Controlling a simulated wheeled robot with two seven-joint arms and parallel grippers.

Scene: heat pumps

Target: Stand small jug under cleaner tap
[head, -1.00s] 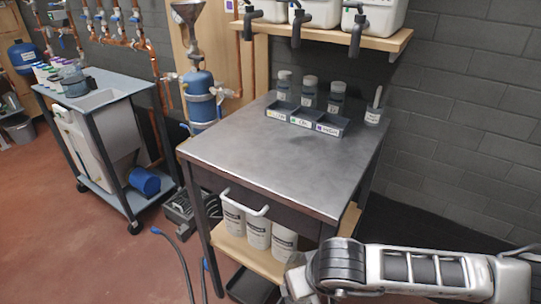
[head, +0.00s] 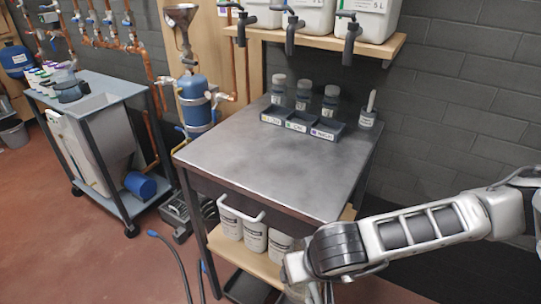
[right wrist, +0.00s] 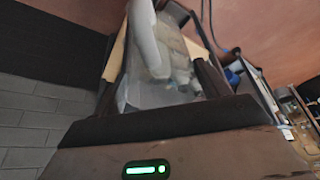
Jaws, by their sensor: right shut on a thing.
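Three dark taps hang from white containers on the wooden shelf in the head view: left tap (head: 242,25), middle tap (head: 293,30) and right tap (head: 350,38). I cannot read which one is the cleaner's. My right arm reaches in from the right, low in front of the steel table (head: 270,160), with its hand at the bottom edge. In the right wrist view my right gripper (right wrist: 150,45) is shut on a pale, see-through thing, apparently the small jug (right wrist: 155,92); its shape is partly hidden. My left gripper is out of view.
A dark divided tray (head: 300,127) with coloured labels stands at the table's back, with several lidded bottles (head: 303,95) behind it. A small pot with a handle (head: 367,118) stands to its right. The table's front is bare. White tubs (head: 254,237) sit on the lower shelf.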

